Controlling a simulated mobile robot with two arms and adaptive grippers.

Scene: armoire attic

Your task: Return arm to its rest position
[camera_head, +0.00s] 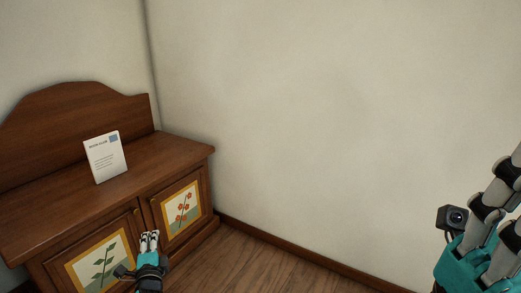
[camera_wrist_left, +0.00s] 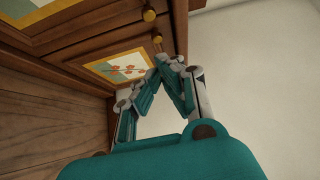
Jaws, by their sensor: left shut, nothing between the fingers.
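My left gripper (camera_head: 149,236) is low in the head view, in front of the wooden cabinet (camera_head: 172,152) and near the meeting edges of its two doors. In the left wrist view its fingertips (camera_wrist_left: 167,62) come together with nothing between them, and the cabinet doors with round knobs (camera_wrist_left: 149,15) show beyond. Whether the fingers touch the cabinet cannot be told. My right arm's teal and grey parts stand at the right edge of the head view; the fingertips there are cut off or unclear.
A white card (camera_head: 106,157) leans upright on the cabinet top. Both doors, with painted flower panels (camera_head: 182,208), look shut. A plain wall (camera_head: 320,120) stands behind. Bare wooden floor (camera_head: 262,265) is free right of the cabinet.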

